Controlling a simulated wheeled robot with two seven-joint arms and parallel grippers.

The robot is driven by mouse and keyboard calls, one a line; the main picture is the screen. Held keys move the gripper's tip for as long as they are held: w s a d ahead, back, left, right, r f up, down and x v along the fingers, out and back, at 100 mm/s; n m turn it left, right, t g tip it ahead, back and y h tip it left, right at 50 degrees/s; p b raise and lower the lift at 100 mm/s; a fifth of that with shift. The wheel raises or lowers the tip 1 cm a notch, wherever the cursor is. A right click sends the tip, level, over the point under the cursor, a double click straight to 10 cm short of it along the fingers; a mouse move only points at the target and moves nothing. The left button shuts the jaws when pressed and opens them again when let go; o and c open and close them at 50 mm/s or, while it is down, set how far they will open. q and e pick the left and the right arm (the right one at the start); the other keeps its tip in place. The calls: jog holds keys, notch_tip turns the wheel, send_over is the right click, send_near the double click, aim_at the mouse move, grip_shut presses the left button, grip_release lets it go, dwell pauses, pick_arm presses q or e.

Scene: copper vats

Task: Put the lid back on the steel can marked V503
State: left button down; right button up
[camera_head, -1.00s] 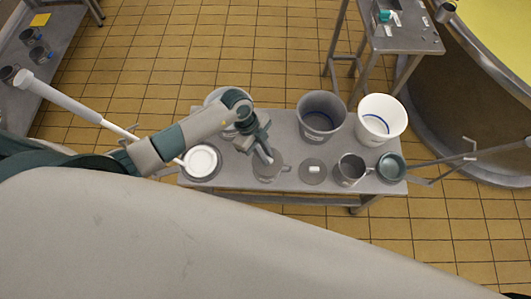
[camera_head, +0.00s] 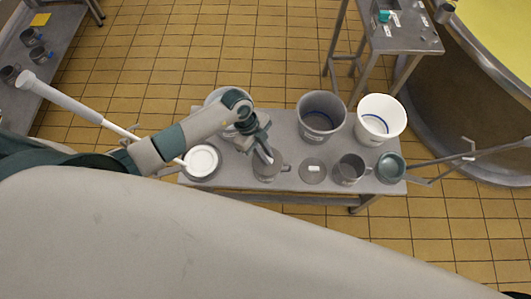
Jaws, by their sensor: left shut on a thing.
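My left gripper (camera_head: 267,157) is over the bench, shut on what looks like a grey lid. The lid is small in the picture and partly covered by the fingers. A steel can (camera_head: 268,175) with a side handle stands directly below the gripper. I cannot tell whether the lid touches its rim. No V503 marking is readable. An open steel mug (camera_head: 350,170) with a handle stands further right. My right gripper is not in view.
The steel bench (camera_head: 288,127) also bears a grey bucket (camera_head: 321,116), a white bucket (camera_head: 381,118), a green-grey pot (camera_head: 391,167) and a white round item (camera_head: 201,161). Another bucket is partly behind my arm. A side table (camera_head: 408,40) and large vat (camera_head: 440,115) stand at right.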

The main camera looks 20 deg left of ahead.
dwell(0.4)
pick_arm(q)
jog(key=c, duration=1.7)
grip_release()
jog(key=shift+o, duration=0.8)
jog(key=o, duration=0.4)
jog(key=shift+c, duration=0.2)
jog(key=shift+r+p, duration=3.5)
jog(key=shift+p, duration=0.25)
jog(key=shift+c, duration=0.2)
